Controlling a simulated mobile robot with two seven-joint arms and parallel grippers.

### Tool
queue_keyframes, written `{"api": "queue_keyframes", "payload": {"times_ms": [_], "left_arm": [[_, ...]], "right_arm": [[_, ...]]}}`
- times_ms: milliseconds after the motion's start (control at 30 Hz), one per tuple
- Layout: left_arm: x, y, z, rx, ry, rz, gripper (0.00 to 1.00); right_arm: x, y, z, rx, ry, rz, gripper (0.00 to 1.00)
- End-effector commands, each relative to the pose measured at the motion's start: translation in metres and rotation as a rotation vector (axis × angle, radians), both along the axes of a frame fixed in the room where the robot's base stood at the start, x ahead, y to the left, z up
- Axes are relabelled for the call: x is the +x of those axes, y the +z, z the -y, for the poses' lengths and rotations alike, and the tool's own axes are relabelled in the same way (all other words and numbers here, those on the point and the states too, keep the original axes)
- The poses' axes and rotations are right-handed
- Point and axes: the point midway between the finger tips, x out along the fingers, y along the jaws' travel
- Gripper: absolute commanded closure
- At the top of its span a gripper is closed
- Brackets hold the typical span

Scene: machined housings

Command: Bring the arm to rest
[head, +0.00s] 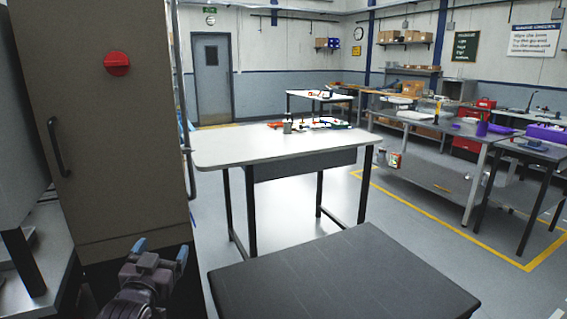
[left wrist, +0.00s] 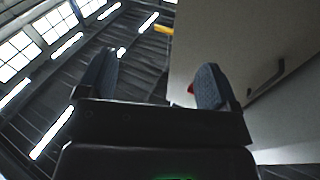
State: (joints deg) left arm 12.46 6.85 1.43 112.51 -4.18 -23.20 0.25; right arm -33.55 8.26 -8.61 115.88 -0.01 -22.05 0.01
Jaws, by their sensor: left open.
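My left gripper (head: 160,250) is at the lower left of the head view, low in front of a tall brown cabinet (head: 105,190). Its two blue-padded fingers stand apart with nothing between them. In the left wrist view the left gripper (left wrist: 155,88) points up toward the ceiling, with the cabinet (left wrist: 225,40) and its handle to the right. My right gripper is in neither view.
The cabinet has a red round knob (head: 117,64) and a dark handle (head: 59,147). A dark-topped table (head: 340,275) stands close at front. A white-topped table (head: 260,150) is behind it, with small items at its far edge. Grey floor (head: 400,215) lies open to the right.

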Motion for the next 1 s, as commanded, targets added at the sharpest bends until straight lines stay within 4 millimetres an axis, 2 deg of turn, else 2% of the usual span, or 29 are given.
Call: {"api": "queue_keyframes", "payload": {"times_ms": [33,200,367,600,700,800,900,1000], "left_arm": [[-0.015,-0.026,0.0,-0.002,-0.007,-0.044,0.15],[-0.066,-0.101,0.001,-0.02,-0.026,-0.182,0.15],[-0.124,-0.165,0.002,-0.043,-0.032,-0.32,0.15],[-0.224,-0.247,-0.001,-0.063,-0.012,-0.537,0.15],[-0.262,-0.271,-0.005,-0.069,0.003,-0.613,0.15],[-0.29,-0.286,-0.01,-0.072,0.02,-0.668,0.15],[-0.307,-0.295,-0.013,-0.074,0.032,-0.7,0.15],[-0.314,-0.298,-0.015,-0.074,0.036,-0.713,0.15]], "right_arm": [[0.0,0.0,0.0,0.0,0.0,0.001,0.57],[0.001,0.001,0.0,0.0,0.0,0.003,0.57],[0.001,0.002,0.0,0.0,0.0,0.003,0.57],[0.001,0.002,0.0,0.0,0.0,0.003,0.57],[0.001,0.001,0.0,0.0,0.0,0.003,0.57],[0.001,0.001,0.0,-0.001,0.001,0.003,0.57],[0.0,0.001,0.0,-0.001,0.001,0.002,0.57],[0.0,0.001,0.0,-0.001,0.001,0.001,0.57]]}}
